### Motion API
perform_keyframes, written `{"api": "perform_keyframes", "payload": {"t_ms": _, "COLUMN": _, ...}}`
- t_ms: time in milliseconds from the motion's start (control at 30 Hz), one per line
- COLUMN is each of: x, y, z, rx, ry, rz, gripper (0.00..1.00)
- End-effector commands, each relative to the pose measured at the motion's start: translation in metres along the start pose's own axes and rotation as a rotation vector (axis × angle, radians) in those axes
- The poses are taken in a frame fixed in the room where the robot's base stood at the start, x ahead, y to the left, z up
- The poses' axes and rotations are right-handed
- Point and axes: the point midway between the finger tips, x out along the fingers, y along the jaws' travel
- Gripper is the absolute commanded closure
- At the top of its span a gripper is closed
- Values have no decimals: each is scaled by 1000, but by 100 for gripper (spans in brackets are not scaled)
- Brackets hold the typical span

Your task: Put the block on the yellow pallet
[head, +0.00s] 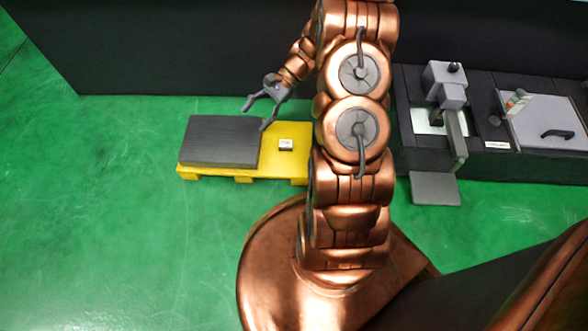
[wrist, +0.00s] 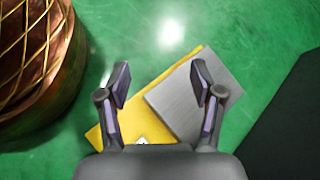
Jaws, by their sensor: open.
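The block is a flat dark grey slab (head: 220,140) lying on the left part of the yellow pallet (head: 290,165), which stands on the green floor. In the wrist view the slab (wrist: 184,100) lies beyond my fingers, with the pallet (wrist: 160,82) showing along one side. My gripper (head: 256,115) is open and empty above the slab's far right corner, apparently apart from it. In the wrist view its two fingers (wrist: 160,80) are spread wide with nothing between them. My arm hides the pallet's right end in the head view.
A small white label-like item (head: 286,144) is on the pallet's bare right part. A dark machine with a grey head (head: 446,85) and a lidded unit (head: 545,120) stand at the right. A dark wall (head: 180,50) rises behind. Floor left of the pallet is clear.

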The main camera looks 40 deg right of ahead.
Motion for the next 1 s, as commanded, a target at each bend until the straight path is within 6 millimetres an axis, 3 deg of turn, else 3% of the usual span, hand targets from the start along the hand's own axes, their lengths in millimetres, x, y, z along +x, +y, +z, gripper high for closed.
{"api": "perform_keyframes", "payload": {"t_ms": 100, "x": 2, "y": 1, "z": 39, "rx": -83, "ry": 17, "rz": 83, "gripper": 34}}
{"api": "perform_keyframes", "payload": {"t_ms": 500, "x": 6, "y": 31, "z": 146, "rx": -345, "ry": 81, "rz": 345, "gripper": 34}}
{"api": "perform_keyframes", "payload": {"t_ms": 1000, "x": -4, "y": 105, "z": 245, "rx": -662, "ry": 181, "rz": 658, "gripper": 34}}
